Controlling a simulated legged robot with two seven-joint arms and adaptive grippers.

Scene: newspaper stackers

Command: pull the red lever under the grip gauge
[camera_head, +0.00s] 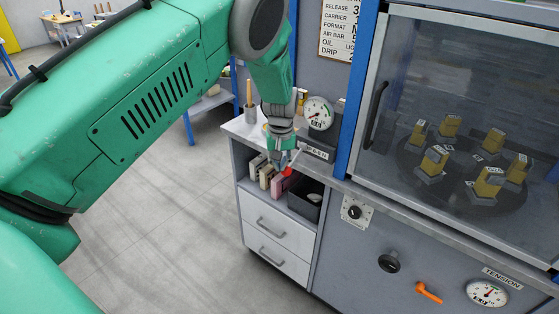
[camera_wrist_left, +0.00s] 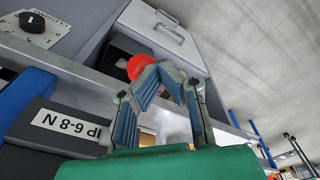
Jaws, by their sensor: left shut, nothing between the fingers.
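The red lever's round knob (camera_head: 288,171) shows below the gauge's label strip, at the front edge of the counter. The grip gauge (camera_head: 317,112) is a white round dial standing on the counter above it. My left gripper (camera_head: 282,162) points down at the counter's front edge, its tips by the red knob. In the left wrist view its fingers (camera_wrist_left: 160,72) come together at the tips with nothing between them, and the red knob (camera_wrist_left: 140,65) lies just beyond and beside them. I cannot tell if they touch. The lever's shaft is mostly hidden. My right gripper is not in view.
Below the counter, an open shelf holds small books and a black bin (camera_head: 305,203), above two drawers (camera_head: 275,240). A glass-fronted cabinet (camera_head: 460,130) with yellow blocks stands at the right. A tool cup (camera_head: 251,114) stands on the counter. Floor at left is clear.

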